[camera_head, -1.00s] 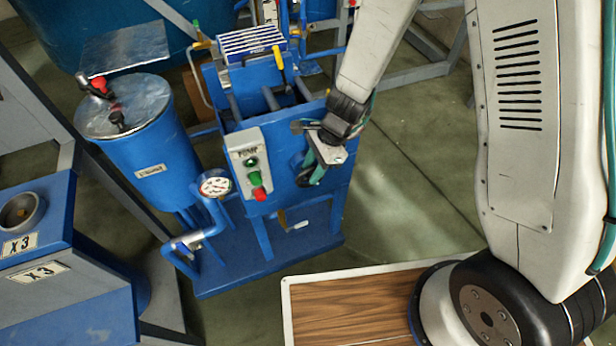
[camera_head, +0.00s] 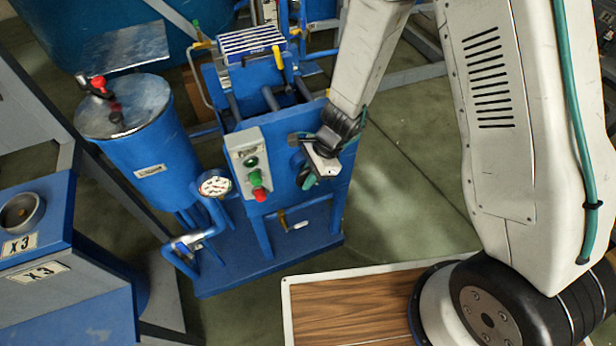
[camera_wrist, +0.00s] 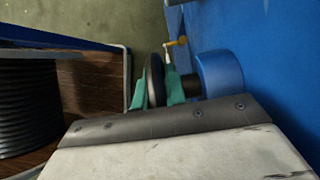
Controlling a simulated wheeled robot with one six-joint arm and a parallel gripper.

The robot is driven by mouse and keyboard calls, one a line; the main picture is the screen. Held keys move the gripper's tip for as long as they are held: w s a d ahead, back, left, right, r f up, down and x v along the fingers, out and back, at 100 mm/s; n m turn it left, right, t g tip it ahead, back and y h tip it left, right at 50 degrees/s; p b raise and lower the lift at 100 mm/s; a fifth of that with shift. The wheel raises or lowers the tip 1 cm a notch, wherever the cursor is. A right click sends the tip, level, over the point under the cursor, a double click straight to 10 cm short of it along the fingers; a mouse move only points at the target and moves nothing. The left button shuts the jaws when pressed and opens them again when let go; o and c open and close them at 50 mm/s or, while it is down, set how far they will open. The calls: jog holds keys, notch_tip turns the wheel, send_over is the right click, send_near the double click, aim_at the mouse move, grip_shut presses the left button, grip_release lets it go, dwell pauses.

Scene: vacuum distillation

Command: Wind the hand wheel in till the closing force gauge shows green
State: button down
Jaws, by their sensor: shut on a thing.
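The hand wheel (camera_wrist: 154,72) shows in the wrist view as a dark round rim seen edge-on. It sits in front of a short blue cylinder (camera_wrist: 220,74) on the blue machine's front. My gripper (camera_wrist: 158,92) has its green fingers on either side of the rim and is shut on it. In the head view my gripper (camera_head: 308,174) is at the machine's right front, and it hides most of the wheel. A round white gauge with red marks (camera_head: 214,184) stands left of the control box. Its needle and any green zone are too small to read.
The control box (camera_head: 249,165) with green and red buttons is left of my gripper. A blue lidded tank (camera_head: 150,160) stands further left. A wood-topped surface with a pale edge (camera_head: 350,312) lies in front. Green floor is open to the right of the machine.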

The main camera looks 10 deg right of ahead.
jog(key=shift+y, duration=0.5)
jog(key=c, duration=1.4)
grip_release()
jog(key=shift+c, duration=0.2)
jog(key=shift+v, duration=4)
jog(key=shift+w, duration=0.1)
